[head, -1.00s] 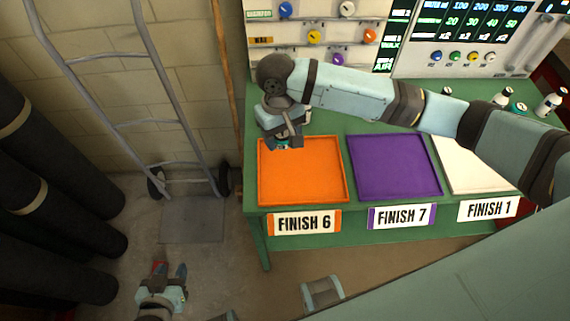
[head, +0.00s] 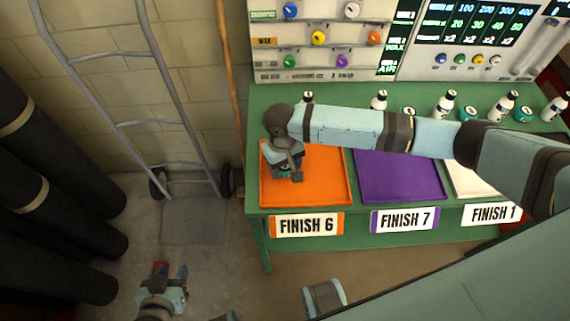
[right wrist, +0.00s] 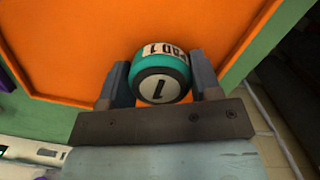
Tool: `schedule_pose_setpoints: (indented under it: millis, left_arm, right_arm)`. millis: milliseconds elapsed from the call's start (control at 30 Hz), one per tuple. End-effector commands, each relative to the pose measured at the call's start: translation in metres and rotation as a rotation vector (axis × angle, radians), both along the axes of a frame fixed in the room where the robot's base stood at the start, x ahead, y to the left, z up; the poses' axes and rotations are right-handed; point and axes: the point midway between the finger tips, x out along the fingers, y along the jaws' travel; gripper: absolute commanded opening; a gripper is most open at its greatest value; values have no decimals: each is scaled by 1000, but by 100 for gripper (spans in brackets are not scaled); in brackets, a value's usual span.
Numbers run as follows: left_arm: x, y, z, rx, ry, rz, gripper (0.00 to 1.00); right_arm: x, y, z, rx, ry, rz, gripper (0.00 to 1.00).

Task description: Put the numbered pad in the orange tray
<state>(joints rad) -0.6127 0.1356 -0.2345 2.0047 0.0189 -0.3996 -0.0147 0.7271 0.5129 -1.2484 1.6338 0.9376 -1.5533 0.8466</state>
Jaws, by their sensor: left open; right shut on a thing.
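The numbered pad (right wrist: 160,80) is a short teal and black cylinder with a white label and a "1" on its end. My right gripper (head: 286,172) is shut on it, with one finger on each side in the right wrist view. The orange tray (head: 325,185), marked FINISH 6, lies at the left end of the green bench. The pad is over the tray's left part; I cannot tell whether it touches the tray floor. My left gripper (head: 170,272) is open and empty, low over the floor at bottom left.
A purple tray (head: 400,180) and a white tray (head: 475,182) sit to the right of the orange one. Several bottles (head: 446,104) and teal pads (head: 522,113) stand along the back of the green bench (head: 345,105). A hand truck (head: 185,125) leans at the left.

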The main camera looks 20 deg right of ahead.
Motion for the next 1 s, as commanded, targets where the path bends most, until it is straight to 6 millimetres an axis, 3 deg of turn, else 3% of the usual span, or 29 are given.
schedule_pose_setpoints:
  millis: [167, 200, 300, 667, 1000]
  left_arm:
    - [0, 0, 2, 1, -1, -1, 43]
    - [0, 0, 2, 1, -3, 0, 43]
    - [0, 0, 2, 0, -4, 0, 43]
    - [0, 0, 0, 0, -2, 1, 43]
    - [1, 0, 4, 2, -6, -1, 43]
  right_arm:
    - [0, 0, -2, 0, 2, 0, 36]
    - [0, 0, -3, 0, 1, 0, 65]
    - [0, 0, -2, 0, 1, 0, 83]
    - [1, 0, 5, 1, -1, -1, 83]
    - [9, 2, 72, 3, -3, 1, 83]
